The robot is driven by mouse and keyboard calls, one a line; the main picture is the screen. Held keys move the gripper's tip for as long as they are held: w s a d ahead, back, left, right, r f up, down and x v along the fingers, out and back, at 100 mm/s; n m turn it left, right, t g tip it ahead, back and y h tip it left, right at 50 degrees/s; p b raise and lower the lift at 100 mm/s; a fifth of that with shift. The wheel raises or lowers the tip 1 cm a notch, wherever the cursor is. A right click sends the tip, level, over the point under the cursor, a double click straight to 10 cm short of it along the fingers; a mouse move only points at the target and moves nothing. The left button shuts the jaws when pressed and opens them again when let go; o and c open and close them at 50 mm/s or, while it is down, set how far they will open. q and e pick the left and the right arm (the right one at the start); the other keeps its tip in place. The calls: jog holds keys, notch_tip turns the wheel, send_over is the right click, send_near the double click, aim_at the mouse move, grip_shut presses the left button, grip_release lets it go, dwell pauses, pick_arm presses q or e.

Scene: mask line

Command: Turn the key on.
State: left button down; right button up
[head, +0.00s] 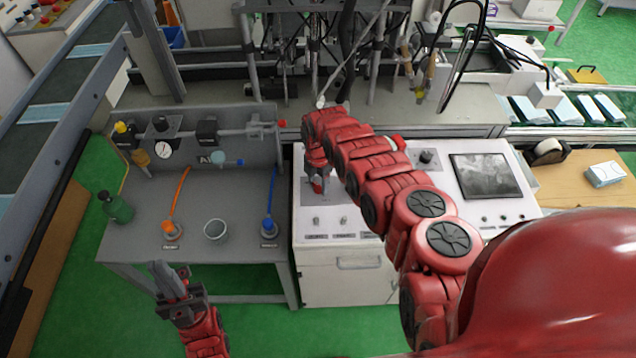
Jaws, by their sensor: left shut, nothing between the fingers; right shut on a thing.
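The white control panel (372,229) is the sloped top of a white cabinet, right of the grey workbench. My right gripper (317,190) points down onto the panel's left part, its arm reaching across from the right. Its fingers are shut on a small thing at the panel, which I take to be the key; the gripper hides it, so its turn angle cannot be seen. My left gripper (160,271) is shut and empty, in front of the workbench's lower left.
The panel also bears a dark knob (427,158), a dark screen (485,176) and small switches (343,221). The grey workbench (140,238) holds a green bottle (117,208) and a round cup (215,230). Green floor in front is clear.

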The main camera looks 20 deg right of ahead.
jog(key=m, duration=0.3)
jog(key=shift+m+b, duration=0.45)
jog(key=shift+m, duration=0.45)
jog(key=m+b, duration=0.1)
jog(key=m, duration=0.3)
jog(key=m+b, duration=0.2)
jog(key=m, duration=0.3)
jog(key=shift+f+b, duration=0.15)
jog(key=shift+b, duration=0.2)
jog(key=shift+m+b, duration=1.1)
jog(key=shift+m, duration=0.6)
jog(key=o, duration=1.4)
